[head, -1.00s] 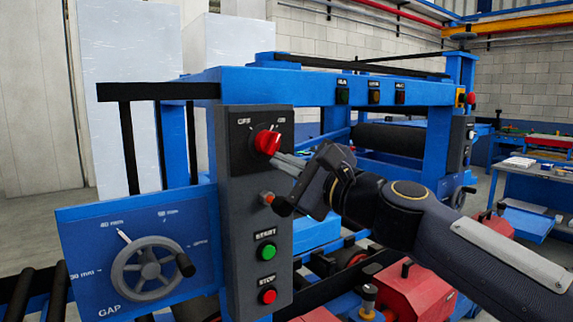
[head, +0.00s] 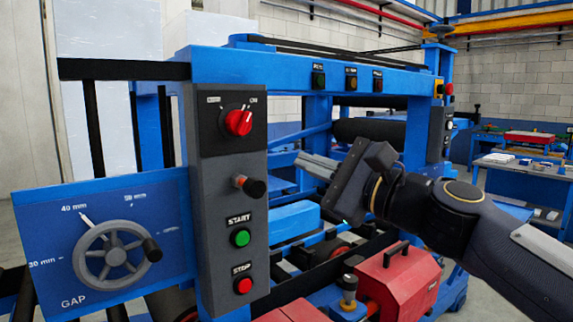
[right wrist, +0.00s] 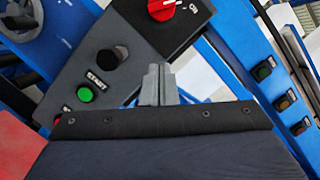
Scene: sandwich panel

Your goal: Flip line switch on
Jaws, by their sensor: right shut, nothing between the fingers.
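The line switch is a red rotary knob (head: 239,122) on a dark plate, with OFF and ON labels above it, at the top of the grey control panel (head: 218,175). Its pale mark points up and right, towards the ON label. The knob also shows at the top edge of the right wrist view (right wrist: 168,7), partly cut off. My right gripper (head: 306,160) is shut and empty, to the right of the panel and a little lower than the knob, apart from it. Its closed fingers (right wrist: 158,85) also show in the right wrist view. My left gripper is not in view.
A gap handwheel (head: 112,254) is at the left. The blue machine frame (head: 290,75) spans above, with red blocks (head: 398,283) below my arm.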

